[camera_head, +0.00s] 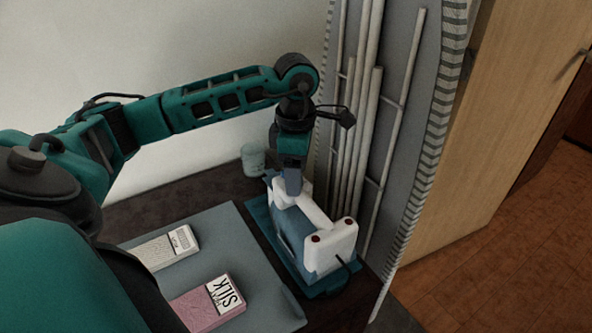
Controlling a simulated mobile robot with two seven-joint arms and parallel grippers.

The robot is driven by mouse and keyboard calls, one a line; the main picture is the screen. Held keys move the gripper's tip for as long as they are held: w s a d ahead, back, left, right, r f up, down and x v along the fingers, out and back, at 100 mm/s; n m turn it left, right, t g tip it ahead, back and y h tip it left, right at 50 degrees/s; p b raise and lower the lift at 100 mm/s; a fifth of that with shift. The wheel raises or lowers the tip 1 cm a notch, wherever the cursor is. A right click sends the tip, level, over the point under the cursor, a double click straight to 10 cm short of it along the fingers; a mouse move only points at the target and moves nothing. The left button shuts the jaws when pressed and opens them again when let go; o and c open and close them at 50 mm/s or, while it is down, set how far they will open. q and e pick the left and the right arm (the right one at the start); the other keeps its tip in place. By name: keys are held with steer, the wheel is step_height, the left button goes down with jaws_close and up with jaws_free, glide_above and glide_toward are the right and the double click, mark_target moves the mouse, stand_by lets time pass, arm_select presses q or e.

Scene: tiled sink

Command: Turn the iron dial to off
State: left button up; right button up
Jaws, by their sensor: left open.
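The iron (312,228), white with a blue-grey body, rests on a teal tray (262,222) on the dark counter. Two small dark red spots show on its white near end. I cannot make out the dial for certain. My left gripper (293,188) comes down from above at the iron's far end, close to the white handle. Its fingertips are small and partly hidden against the iron, so I cannot tell whether they touch it. It is open. My right gripper is out of view.
A grey board (222,245) left of the iron bears a pale box (165,247) and a pink box (207,303) labelled SILK. A pale greenish jar (253,160) stands behind. A folded rack or ironing board (420,110) stands upright close on the right, beside a wooden cabinet (500,110).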

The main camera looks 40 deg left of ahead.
arm_select(q)
step_height(320, 180, up, 13)
steer(key=p, duration=0.1)
steer(key=shift+p, duration=0.35)
stand_by(0.4)
step_height(320, 180, down, 13)
steer(key=m, duration=1)
steer(key=shift+s+a, duration=0.1)
steer(key=shift+s, duration=0.05)
steer(key=shift+c, duration=0.4)
